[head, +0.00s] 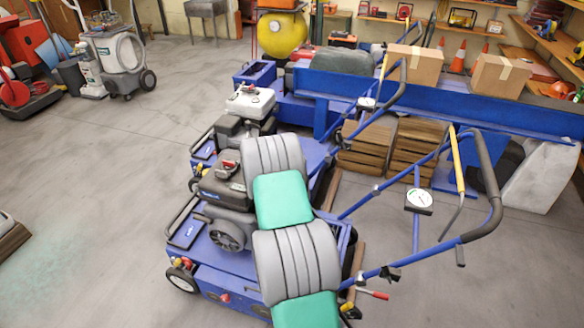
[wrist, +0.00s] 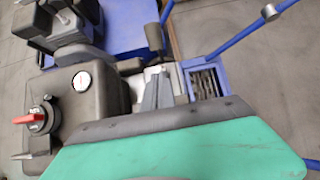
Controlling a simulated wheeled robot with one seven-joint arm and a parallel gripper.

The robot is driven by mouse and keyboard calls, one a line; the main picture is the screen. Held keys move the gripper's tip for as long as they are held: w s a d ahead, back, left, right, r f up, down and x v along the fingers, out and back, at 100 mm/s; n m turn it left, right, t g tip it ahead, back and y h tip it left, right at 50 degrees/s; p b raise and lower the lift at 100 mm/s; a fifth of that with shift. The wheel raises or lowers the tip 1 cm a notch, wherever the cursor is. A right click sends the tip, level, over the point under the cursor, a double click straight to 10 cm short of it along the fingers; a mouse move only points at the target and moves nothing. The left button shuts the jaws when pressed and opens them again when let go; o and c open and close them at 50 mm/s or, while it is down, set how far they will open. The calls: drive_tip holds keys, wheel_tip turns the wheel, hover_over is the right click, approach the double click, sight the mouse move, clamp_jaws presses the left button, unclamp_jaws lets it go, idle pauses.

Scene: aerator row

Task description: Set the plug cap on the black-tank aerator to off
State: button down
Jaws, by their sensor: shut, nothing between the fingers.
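The black-tank aerator (head: 205,258) is the nearer of two blue machines in the head view. Its dark tank (wrist: 97,100) fills the left of the wrist view, with a round white dial (wrist: 82,81) on top. A black round knob with a red bar (wrist: 32,118) sits at the tank's left end; a red part shows on the tank in the head view too (head: 228,164). I cannot tell which part is the plug cap, nor its setting. My gripper (wrist: 157,78) shows as grey fingers, shut and empty, right of the tank. My arm hides part of the machine.
A second aerator with a white tank (head: 250,102) stands close behind. Blue handlebars (head: 440,240) with a gauge (head: 419,199) rise at right. A blue bench (head: 440,97) with cardboard boxes (head: 412,65) is behind. The floor at left (head: 90,170) is mostly clear.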

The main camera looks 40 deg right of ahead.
drive_tip(key=w+d+f, duration=0.1)
drive_tip(key=d, duration=0.1)
drive_tip(key=w+d+f, duration=0.1)
drive_tip(key=d, duration=0.1)
drive_tip(key=w+d+f, duration=0.1)
drive_tip(key=d, duration=0.1)
drive_tip(key=shift+w+d+f, duration=0.15)
drive_tip(key=shift+d+f, duration=0.05)
drive_tip(key=shift+w+d, duration=0.15)
drive_tip(key=shift+d, duration=0.1)
drive_tip(key=shift+r, duration=0.1)
drive_tip(key=shift+d+r, duration=0.1)
drive_tip(key=shift+d, duration=0.05)
